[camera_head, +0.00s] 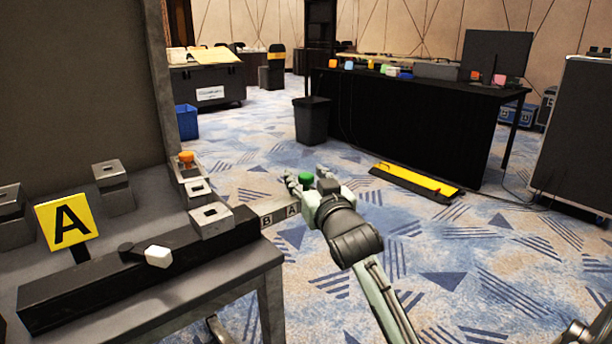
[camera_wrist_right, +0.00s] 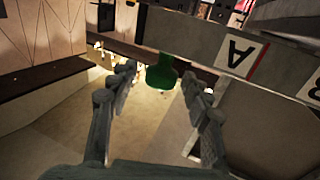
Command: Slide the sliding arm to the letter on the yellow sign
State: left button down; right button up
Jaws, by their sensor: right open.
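The yellow sign (camera_head: 68,222) shows a black letter A and stands on the bench at the left. The sliding arm (camera_head: 272,217) is a light bar sticking out past the right end of a dark housing; letters B and A show on it. In the wrist view the bar (camera_wrist_right: 195,38) shows A and part of B, with a red line between them. A green knob (camera_head: 306,178) is at its outer end. My right gripper (camera_head: 298,183) is open at the knob; in the wrist view the knob (camera_wrist_right: 162,72) sits between its fingertips, contact unclear.
The dark housing (camera_head: 110,275) carries a lever with a white knob (camera_head: 158,256). Metal blocks (camera_head: 211,219) and an orange knob (camera_head: 186,158) are on the bench. Carpeted floor lies open beyond the bench, with a black bin (camera_head: 311,120) and black table (camera_head: 410,115) farther back.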

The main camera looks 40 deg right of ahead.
jog(key=shift+w, duration=0.25)
jog(key=shift+c, duration=0.4)
grip_shut()
